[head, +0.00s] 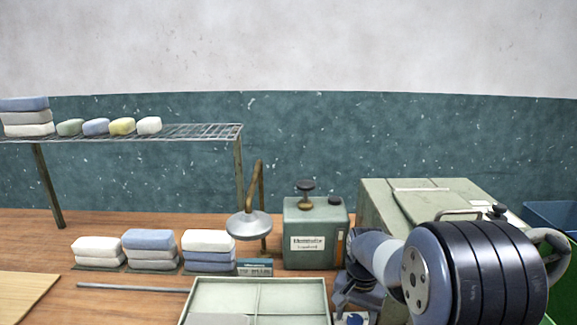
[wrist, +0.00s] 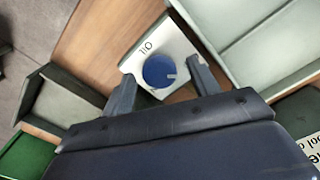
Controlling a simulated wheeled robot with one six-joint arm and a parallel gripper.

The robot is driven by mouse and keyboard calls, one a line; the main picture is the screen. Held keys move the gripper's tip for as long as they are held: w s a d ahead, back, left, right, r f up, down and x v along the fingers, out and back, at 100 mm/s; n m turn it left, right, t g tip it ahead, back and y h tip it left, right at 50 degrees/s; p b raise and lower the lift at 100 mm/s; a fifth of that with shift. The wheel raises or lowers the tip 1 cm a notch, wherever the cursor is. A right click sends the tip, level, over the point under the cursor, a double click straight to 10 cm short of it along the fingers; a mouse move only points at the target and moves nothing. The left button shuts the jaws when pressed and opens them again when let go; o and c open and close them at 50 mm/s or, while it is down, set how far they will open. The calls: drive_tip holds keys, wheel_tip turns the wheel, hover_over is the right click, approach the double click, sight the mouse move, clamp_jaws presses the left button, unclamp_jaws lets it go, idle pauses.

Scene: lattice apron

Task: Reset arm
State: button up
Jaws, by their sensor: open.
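My gripper (head: 352,294) hangs low at the front of the bench, right of the partitioned tray, with my arm reaching in from the right. In the wrist view my gripper (wrist: 163,84) has its two fingers spread apart, with nothing gripped. Below the fingers is a white block (wrist: 180,47) with a blue disc and the letters "OIL". It also shows in the head view (head: 345,318), partly cut off by the lower edge. I cannot tell how far the fingertips are above it.
A pale partitioned tray (head: 257,284) lies left of my gripper. Behind stand a green canister (head: 304,216) and a large green case (head: 377,213). A lamp (head: 249,225), stacked cloth bundles (head: 151,240) and a wire shelf (head: 200,132) are farther left. Air above the bench is open.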

drive_tip(key=m+b, duration=0.1)
drive_tip(key=m, duration=0.3)
drive_tip(key=m+b, duration=0.1)
drive_tip(key=m, duration=0.3)
drive_tip(key=shift+m+b, duration=0.3)
drive_tip(key=m+b, duration=0.2)
drive_tip(key=m, duration=0.2)
drive_tip(key=shift+f+m, duration=0.1)
drive_tip(key=shift+m, duration=0.2)
drive_tip(key=m+b, duration=0.2)
drive_tip(key=m, duration=0.1)
drive_tip(key=shift+m, duration=0.3)
drive_tip(key=shift+r, duration=1.35)
drive_tip(key=shift+s, duration=0.1)
